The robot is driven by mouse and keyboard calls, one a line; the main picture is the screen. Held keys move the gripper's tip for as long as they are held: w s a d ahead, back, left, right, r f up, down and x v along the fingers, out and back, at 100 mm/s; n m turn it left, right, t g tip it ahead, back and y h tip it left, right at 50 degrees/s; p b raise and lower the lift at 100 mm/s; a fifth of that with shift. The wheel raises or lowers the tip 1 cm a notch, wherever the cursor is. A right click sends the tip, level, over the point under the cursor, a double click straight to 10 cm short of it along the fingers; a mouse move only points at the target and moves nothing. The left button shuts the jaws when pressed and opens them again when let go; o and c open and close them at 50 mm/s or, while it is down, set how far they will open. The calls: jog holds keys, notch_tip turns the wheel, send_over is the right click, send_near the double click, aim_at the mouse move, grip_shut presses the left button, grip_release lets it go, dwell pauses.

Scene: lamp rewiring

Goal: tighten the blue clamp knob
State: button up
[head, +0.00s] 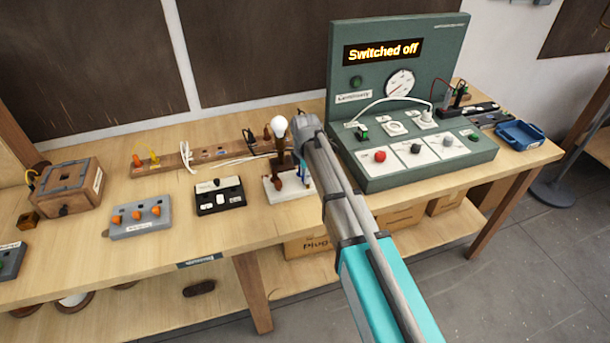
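The lamp stands mid-bench, with a white bulb (278,126) on a brown post (281,158) and a pale base (276,188). A small blue part (304,172) shows at the right of the lamp, close against the edge of my arm. It may be the blue clamp knob, but it is too small and too covered to be sure. My arm reaches up from the bottom right and passes in front of the lamp's right side. My gripper's fingers do not show; the arm hides whatever is behind it.
A green test panel (345,98) reading "Switched off" stands right of the arm, with a blue tray (520,134) beyond. A black switch box (220,196), a grey block with orange knobs (140,219) and a wooden box (68,188) stand left.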

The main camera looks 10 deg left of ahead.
grip_shut()
